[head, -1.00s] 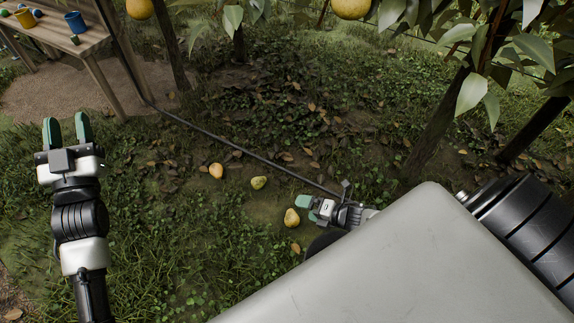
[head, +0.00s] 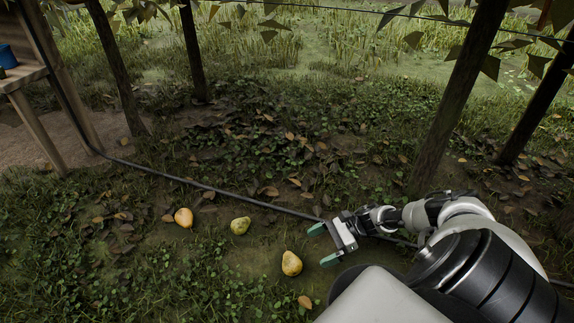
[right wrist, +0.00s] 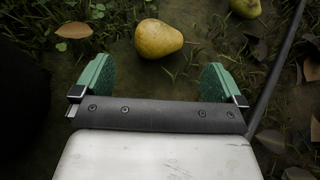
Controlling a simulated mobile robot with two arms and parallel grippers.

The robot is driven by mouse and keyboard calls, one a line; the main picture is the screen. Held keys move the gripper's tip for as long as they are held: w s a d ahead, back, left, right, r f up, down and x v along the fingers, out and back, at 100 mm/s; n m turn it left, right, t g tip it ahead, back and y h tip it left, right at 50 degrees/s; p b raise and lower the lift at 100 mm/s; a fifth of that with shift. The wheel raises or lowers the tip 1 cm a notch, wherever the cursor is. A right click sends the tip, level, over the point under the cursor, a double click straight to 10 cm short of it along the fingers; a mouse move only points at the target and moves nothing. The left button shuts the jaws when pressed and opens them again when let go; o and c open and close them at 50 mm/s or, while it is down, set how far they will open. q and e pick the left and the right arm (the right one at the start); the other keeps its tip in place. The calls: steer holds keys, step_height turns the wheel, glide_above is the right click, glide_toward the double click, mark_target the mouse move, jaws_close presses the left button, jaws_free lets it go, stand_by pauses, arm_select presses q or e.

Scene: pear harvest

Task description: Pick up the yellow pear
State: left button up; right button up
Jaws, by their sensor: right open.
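The yellow pear (head: 291,263) lies on the ground just left of my right gripper. My right gripper (head: 318,245) is open and empty, its green fingers pointing left. In the right wrist view the yellow pear (right wrist: 158,39) lies ahead of the open fingers (right wrist: 158,82), roughly centred between them and apart from both. A greenish pear (head: 240,225) lies farther left; it also shows at the top right of the right wrist view (right wrist: 245,8). My left gripper is out of view.
An orange-yellow pear (head: 184,217) lies farther left. A dark hose (head: 215,189) crosses the ground behind the pears. Tree trunks (head: 460,95) stand behind. A wooden table (head: 22,78) with a blue container (head: 7,56) is at the left edge. Grass at the front left is clear.

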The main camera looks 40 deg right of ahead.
mark_target(298, 257)
steer(key=b+x, duration=0.1)
steer(key=x, duration=0.4)
steer(key=b+x, duration=0.4)
steer(key=x, duration=0.1)
steer(key=shift+d+f, duration=0.1)
steer(key=shift+d, duration=0.05)
steer(key=shift+w+a, duration=0.1)
steer(key=shift+a, duration=0.1)
steer(key=shift+c, duration=0.2)
steer(key=c, duration=0.9)
